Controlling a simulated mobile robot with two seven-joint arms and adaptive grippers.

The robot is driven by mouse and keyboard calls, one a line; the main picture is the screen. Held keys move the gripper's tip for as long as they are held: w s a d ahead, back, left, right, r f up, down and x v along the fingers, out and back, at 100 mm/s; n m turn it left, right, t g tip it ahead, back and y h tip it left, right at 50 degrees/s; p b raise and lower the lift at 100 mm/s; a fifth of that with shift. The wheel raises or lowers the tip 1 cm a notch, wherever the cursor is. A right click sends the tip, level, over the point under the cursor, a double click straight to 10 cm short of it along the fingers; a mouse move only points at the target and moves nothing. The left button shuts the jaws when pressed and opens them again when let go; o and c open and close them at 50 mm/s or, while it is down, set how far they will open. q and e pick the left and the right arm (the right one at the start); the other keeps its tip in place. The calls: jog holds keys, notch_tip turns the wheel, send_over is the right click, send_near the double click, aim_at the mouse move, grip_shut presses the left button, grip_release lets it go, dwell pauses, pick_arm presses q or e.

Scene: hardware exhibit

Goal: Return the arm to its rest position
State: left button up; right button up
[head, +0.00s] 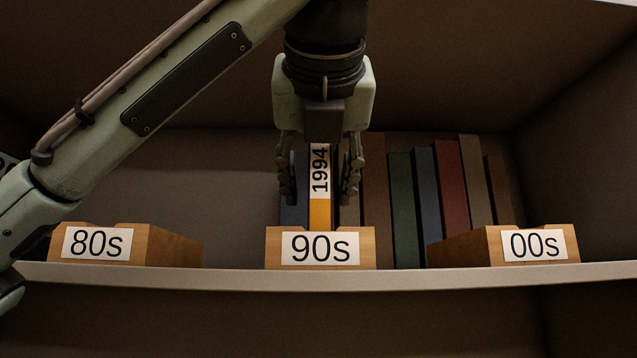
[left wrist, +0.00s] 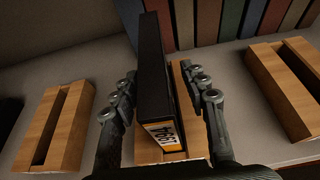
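My left arm comes in from the left in the head view, and its gripper (head: 319,195) points down over the middle wooden holder labelled "90s" (head: 319,235). The fingers are open, one on each side of a black and orange volume marked "1994" (head: 320,170), with gaps visible between them and it. The volume stands upright behind the 90s label. In the left wrist view, the black volume (left wrist: 155,75) stands in the slot of the middle holder (left wrist: 147,153), between the spread fingers (left wrist: 160,105). My right gripper is in neither view.
The holder labelled "80s" (head: 170,245) stands at left and the "00s" holder (head: 465,248) at right. The left wrist view shows the left holder's slot (left wrist: 50,130) empty. Several coloured books (head: 428,205) stand behind, right of centre. The shelf (head: 230,277) has a back wall and right side wall.

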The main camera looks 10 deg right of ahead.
aim_at(320, 179)
pick_arm(q)
jog(key=shift+s, duration=0.1)
jog(key=shift+s+a+b, duration=0.1)
jog(key=shift+s+b, duration=0.2)
jog(key=shift+b, duration=0.05)
jog(key=shift+s+a+b, duration=0.2)
jog(key=shift+s+b, duration=0.25)
jog(key=shift+s, duration=0.45)
jog(key=shift+s+a+b, duration=0.25)
jog(key=shift+s+b, duration=0.1)
jog(key=shift+s, duration=1)
jog(key=shift+s+a+b, duration=0.25)
jog(key=shift+s+b, duration=0.05)
jog(key=shift+s, duration=1)
